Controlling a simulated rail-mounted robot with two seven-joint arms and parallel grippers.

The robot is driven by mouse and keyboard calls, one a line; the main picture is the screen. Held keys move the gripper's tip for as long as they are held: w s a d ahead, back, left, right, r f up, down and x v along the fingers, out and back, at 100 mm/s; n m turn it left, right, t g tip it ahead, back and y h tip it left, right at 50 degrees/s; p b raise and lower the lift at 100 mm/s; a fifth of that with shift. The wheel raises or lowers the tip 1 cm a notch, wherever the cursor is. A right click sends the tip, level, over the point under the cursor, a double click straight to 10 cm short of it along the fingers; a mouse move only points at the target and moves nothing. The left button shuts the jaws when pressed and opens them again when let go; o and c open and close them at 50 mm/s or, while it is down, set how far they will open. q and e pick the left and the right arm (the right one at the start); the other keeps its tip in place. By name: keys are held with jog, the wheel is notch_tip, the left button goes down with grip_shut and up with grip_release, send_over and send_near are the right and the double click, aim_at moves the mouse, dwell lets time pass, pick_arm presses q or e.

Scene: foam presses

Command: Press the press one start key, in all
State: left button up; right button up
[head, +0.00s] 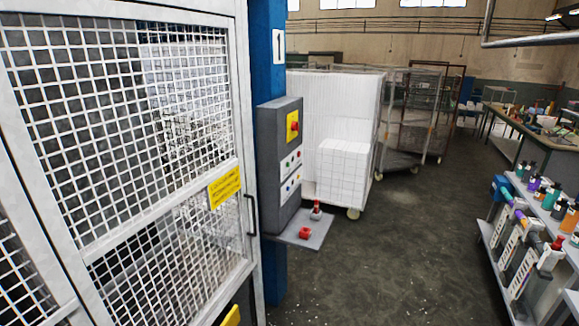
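A grey control box (279,152) is mounted on a blue column (268,50) with a plate (278,44) reading 1. A red mushroom button on a yellow plate (293,126) sits near the top of its face. Below it are two light key strips, an upper one (291,161) and a lower one (291,184), with small coloured keys. I cannot tell which key is the start key, as the labels are too small. Neither of my grippers is in view.
A mesh gate (130,120) with a yellow sign (224,187) and a dark handle (251,214) stands shut-looking at left. A cart of white blocks (335,90) stands behind. A bottle rack (548,205) is at right; the floor between (410,240) is clear.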

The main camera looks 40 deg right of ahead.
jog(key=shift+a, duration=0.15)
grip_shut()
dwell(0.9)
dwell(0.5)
